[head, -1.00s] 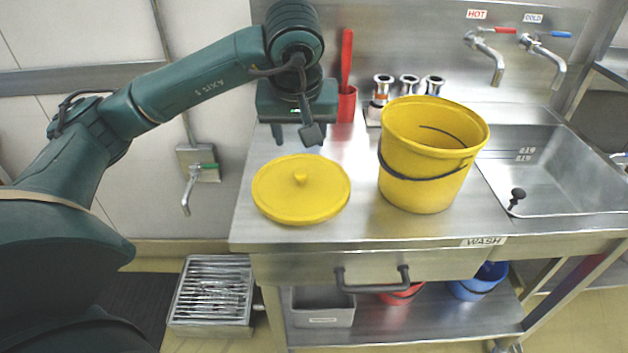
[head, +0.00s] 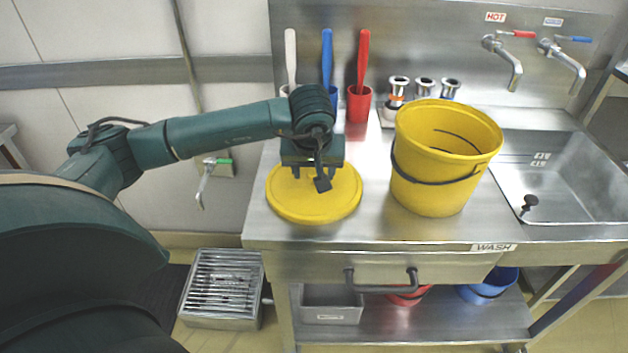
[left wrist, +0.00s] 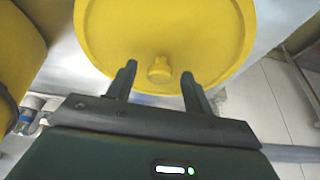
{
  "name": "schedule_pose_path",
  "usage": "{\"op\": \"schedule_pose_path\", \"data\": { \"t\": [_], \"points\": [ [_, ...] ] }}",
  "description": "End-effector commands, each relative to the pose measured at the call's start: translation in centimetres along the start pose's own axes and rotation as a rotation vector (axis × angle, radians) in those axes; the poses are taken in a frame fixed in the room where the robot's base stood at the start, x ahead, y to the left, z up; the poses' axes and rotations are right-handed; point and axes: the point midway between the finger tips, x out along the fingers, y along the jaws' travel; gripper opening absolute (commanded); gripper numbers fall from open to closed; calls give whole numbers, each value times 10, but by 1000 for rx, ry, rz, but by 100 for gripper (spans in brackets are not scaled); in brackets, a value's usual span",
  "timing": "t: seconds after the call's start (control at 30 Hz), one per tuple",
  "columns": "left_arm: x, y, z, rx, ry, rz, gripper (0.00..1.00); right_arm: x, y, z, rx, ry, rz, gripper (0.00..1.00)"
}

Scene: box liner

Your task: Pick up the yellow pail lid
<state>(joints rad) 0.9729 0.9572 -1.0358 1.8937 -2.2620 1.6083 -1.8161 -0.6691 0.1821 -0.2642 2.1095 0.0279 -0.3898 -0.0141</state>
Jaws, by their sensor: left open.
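The round yellow pail lid (head: 330,208) lies flat on the steel counter, left of the yellow pail. Its small knob (left wrist: 159,70) shows in the left wrist view, between and just beyond the two fingertips. My left gripper (head: 311,174) points down over the back part of the lid and hides the knob in the head view. I cannot tell whether the fingertips touch the lid. My right gripper is not in view.
The yellow pail (head: 440,165) with a dark handle stands close to the lid's right. A red holder (head: 359,104), a blue holder and a white brush stand behind. A sink (head: 570,180) is at the right. The counter's front strip is clear.

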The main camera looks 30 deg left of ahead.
Motion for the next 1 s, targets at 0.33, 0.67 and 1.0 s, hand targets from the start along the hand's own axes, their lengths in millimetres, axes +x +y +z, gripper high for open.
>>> {"op": "schedule_pose_path", "data": {
  "t": [0.33,0.67,1.0],
  "points": [
    [0,0,0,1,0,1,37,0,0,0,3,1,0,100],
    [0,0,0,1,0,1,10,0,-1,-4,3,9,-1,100],
    [-3,0,-2,0,1,2,0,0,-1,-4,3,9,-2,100]
  ]
}}
